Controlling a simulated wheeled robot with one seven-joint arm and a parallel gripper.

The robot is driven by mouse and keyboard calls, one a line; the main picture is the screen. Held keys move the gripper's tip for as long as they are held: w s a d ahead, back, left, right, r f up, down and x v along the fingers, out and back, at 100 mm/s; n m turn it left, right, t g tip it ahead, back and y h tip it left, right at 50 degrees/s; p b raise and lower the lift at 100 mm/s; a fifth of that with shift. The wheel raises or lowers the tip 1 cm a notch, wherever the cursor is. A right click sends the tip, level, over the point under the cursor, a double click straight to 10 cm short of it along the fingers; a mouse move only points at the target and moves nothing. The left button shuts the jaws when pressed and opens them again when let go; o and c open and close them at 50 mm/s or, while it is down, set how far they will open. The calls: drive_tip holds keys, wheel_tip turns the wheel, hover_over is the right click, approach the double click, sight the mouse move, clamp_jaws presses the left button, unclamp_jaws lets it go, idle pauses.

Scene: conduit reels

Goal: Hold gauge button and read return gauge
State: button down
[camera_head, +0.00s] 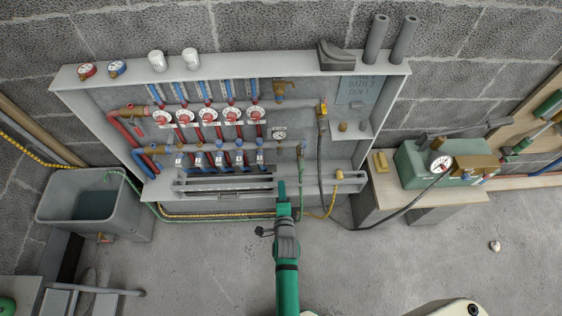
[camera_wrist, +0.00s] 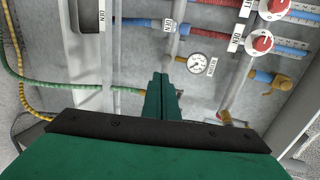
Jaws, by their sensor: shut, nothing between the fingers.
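A small round white-faced gauge (camera_head: 279,134) is mounted low on the right part of the manifold panel, below the row of red-capped valves. It also shows in the wrist view (camera_wrist: 194,62), with a white label plate (camera_wrist: 212,67) beside it. I cannot read its needle at this size. A small brass fitting (camera_wrist: 181,59) sits against the gauge's side; I cannot tell whether it is the button. My gripper (camera_head: 282,183) is shut and empty in front of the cabinet's lower edge, below the gauge. In the wrist view, its closed fingertips (camera_wrist: 160,76) appear apart from the gauge.
A grey rail (camera_head: 225,184) crosses the cabinet's lower front. A grey tub (camera_head: 55,196) stands left. A green pump unit (camera_head: 420,168) with another gauge (camera_head: 440,163) stands right on a bench. Yellow and green hoses run along the cabinet's bottom. Open floor lies in front.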

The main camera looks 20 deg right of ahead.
approach(280, 155)
drive_tip(key=w+f, duration=0.2)
drive_tip(key=w, duration=0.2)
drive_tip(key=shift+w+d, duration=0.55)
drive_tip(key=shift+w, duration=0.05)
drive_tip(key=shift+w+d, duration=0.1)
drive_tip(key=shift+d, duration=0.05)
